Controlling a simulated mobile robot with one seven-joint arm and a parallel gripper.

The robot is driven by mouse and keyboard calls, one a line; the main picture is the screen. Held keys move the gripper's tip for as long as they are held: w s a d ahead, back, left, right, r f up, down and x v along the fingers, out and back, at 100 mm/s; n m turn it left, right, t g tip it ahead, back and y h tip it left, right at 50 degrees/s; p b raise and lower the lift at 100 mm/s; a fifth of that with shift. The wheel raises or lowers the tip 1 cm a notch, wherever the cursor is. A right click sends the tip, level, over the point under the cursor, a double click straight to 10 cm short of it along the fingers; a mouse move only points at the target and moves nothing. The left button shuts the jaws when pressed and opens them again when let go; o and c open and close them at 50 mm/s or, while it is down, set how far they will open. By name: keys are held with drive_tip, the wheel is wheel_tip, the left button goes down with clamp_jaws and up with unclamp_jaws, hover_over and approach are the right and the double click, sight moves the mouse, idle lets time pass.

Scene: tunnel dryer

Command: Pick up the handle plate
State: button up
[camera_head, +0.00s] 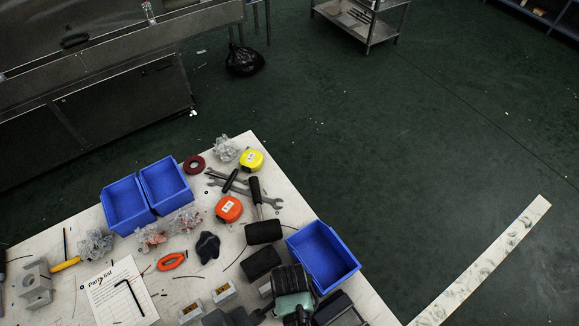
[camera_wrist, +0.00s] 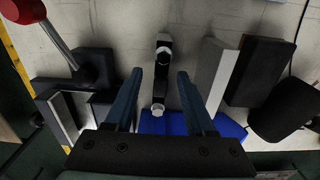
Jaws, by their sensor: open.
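In the wrist view, a narrow dark piece with bright round spots near its ends, which looks like the handle plate (camera_wrist: 161,71), lies on the pale table top. My gripper (camera_wrist: 159,75) is open, its two blue-grey fingers on either side of this piece with a visible gap to each. Nothing is held. I cannot tell how high the fingers are above it. In the head view, I cannot make the handle plate out among the dark shapes at the table's lower edge.
In the wrist view, a red-knobbed lever (camera_wrist: 44,28) on a black block stands left, and dark and pale blocks (camera_wrist: 258,70) lie right. In the head view, a blue bin (camera_head: 322,256) sits at the right edge, with a hammer (camera_head: 263,232) and tape measures nearby. The table is crowded.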

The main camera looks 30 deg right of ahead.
drive_tip(key=shift+f, duration=0.3)
drive_tip(key=shift+c, duration=0.2)
clamp_jaws()
idle(1.1)
